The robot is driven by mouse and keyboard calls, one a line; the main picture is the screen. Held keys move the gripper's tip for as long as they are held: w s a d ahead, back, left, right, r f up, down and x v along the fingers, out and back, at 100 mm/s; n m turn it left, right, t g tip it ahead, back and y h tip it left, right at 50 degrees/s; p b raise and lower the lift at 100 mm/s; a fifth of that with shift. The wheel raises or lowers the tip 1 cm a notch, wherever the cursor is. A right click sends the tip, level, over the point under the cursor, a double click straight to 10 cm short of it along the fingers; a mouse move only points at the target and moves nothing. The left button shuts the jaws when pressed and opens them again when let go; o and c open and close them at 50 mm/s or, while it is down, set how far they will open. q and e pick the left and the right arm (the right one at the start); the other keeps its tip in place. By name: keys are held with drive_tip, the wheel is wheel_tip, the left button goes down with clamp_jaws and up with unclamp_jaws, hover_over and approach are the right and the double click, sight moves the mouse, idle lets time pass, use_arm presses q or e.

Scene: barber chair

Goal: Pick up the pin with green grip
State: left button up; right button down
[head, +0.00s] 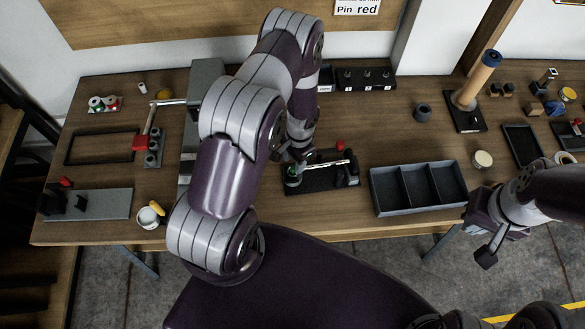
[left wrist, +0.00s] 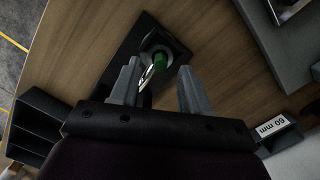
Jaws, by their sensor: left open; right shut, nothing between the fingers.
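The pin with green grip (left wrist: 160,61) stands in a dark holder in the left wrist view, seen from above between and just beyond my fingertips. In the head view its green part (head: 292,180) shows at the left end of a black base (head: 318,186), partly hidden by my left wrist. My left gripper (left wrist: 157,85) is open, with one finger on each side of the pin in the picture and nothing held. In the head view my left gripper (head: 298,168) is above the base and mostly hidden by its wrist. My right gripper (head: 487,256) is shut and empty at the lower right, past the table's front edge.
A metal lever with a red knob (head: 340,145) belongs to the same base. A three-compartment grey tray (head: 418,208) stands to its right. A wooden post on a black base (head: 466,116) stands farther back. The wood between base and tray is clear.

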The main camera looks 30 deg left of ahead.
sight(294, 166)
use_arm(q)
wheel_tip(294, 166, down, 3)
drive_tip(key=shift+w, duration=0.15)
drive_tip(key=shift+s+a+r, duration=0.1)
drive_tip(key=shift+s, duration=0.2)
drive_tip(key=shift+c, duration=0.3)
drive_tip(key=c, duration=0.6)
drive_tip(key=shift+w, duration=0.15)
clamp_jaws()
